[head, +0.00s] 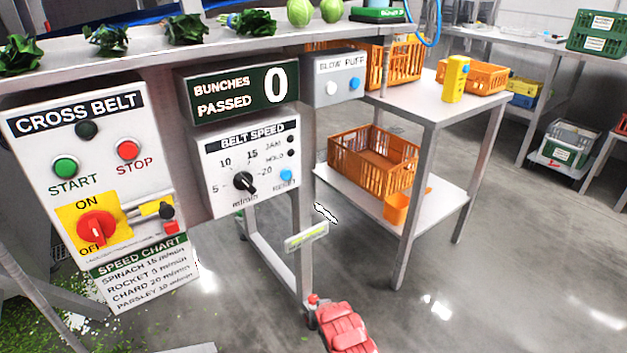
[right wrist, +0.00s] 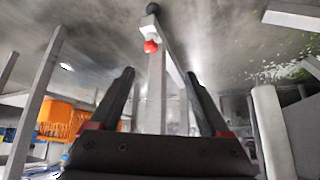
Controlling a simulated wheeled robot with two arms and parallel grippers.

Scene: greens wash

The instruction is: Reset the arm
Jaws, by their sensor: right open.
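My right gripper (right wrist: 159,74) shows in the right wrist view with its two dark fingers apart and nothing between them. A grey frame leg stands in view beyond the fingers, with a small red knob (right wrist: 151,47) near its foot. The head view shows neither gripper. It shows the cross belt control box (head: 85,150) with green START and red STOP buttons and a red rotary switch (head: 96,229). The belt speed box (head: 245,165) has a black dial (head: 243,183) and a blue reset button (head: 287,175). The counter (head: 238,90) reads 0.
The blow puff box (head: 336,77) is right of the counter. A steel table (head: 420,100) holds orange crates and a yellow device (head: 456,78); its lower shelf holds another crate (head: 372,160).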

